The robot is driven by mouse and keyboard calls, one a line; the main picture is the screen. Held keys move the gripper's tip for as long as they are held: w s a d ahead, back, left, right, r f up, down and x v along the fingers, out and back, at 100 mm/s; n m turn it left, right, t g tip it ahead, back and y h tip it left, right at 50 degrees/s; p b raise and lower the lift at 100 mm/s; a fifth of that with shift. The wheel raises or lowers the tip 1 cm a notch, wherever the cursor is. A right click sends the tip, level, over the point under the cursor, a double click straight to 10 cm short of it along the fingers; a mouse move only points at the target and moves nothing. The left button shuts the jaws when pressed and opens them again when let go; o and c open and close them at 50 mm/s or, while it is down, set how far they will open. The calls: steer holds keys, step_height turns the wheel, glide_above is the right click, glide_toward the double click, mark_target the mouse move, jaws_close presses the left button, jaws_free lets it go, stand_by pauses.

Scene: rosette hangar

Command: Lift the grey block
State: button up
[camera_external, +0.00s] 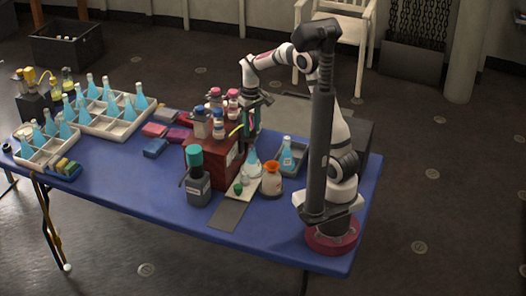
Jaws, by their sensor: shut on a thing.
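My gripper (250,128) is at the end of my white arm, just right of the dark red box (203,168). It points down over the back right part of the blue table. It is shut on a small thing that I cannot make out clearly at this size. I cannot pick out a grey block with certainty; the box and the gripper may hide it.
Bottles with white and pink caps (232,98) stand on the box, close to my gripper. Crates of blue bottles (105,123) fill the left side.

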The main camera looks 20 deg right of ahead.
steer(key=shift+r, duration=0.1)
stand_by(0.3)
steer(key=shift+r, duration=2.35)
steer(key=o, duration=1)
step_height(320, 180, up, 7)
